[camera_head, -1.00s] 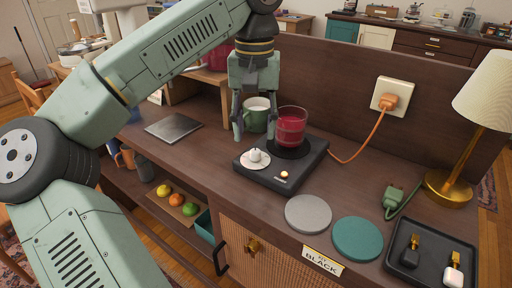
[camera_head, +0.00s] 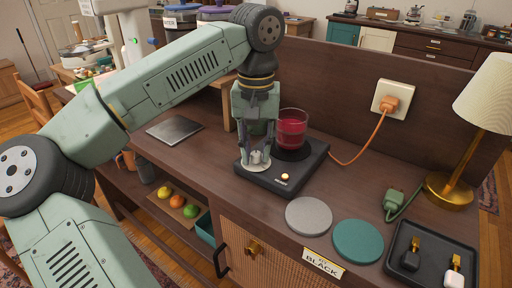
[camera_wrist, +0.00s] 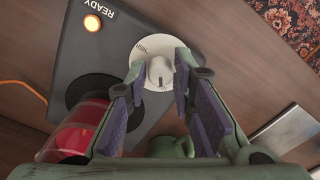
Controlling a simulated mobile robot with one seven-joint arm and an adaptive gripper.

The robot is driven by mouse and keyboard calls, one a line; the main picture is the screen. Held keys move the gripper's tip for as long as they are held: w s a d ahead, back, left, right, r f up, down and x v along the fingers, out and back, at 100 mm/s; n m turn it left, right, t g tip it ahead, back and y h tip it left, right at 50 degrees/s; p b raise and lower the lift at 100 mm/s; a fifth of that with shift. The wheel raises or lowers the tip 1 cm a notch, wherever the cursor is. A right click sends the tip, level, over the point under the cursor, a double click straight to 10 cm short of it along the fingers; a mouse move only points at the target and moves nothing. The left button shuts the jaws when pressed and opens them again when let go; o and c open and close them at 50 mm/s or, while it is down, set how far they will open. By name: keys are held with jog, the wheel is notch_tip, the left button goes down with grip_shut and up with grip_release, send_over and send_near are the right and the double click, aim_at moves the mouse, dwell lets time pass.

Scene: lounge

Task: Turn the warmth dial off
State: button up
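The warmth dial (camera_wrist: 158,68) is a white round dial with a raised knob and tick marks, on the left part of a dark warmer base (camera_head: 293,178). In the head view the dial (camera_head: 256,167) is partly hidden by my fingers. My gripper (camera_head: 256,155) points down right over it. In the wrist view my gripper (camera_wrist: 160,85) is open, with one finger on each side of the knob and a gap to it. An orange light (camera_wrist: 92,22) glows beside the word READY on the base. A glass of red liquid (camera_head: 292,128) stands on the warmer's round plate.
A green mug (camera_head: 257,127) stands behind my gripper, mostly hidden. A grey coaster (camera_head: 309,216) and a teal coaster (camera_head: 358,240) lie to the right. An orange cord runs from the warmer to a wall socket (camera_head: 391,98). A metal plate (camera_head: 174,129) lies to the left.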

grip_shut()
jog(key=shift+n, duration=0.3)
jog(key=n, duration=0.2)
jog(key=shift+n, duration=0.3)
jog(key=n, duration=0.3)
jog(key=shift+n+p, duration=0.3)
jog(key=shift+p, duration=0.05)
jog(key=n, duration=0.3)
jog(key=shift+n, duration=2)
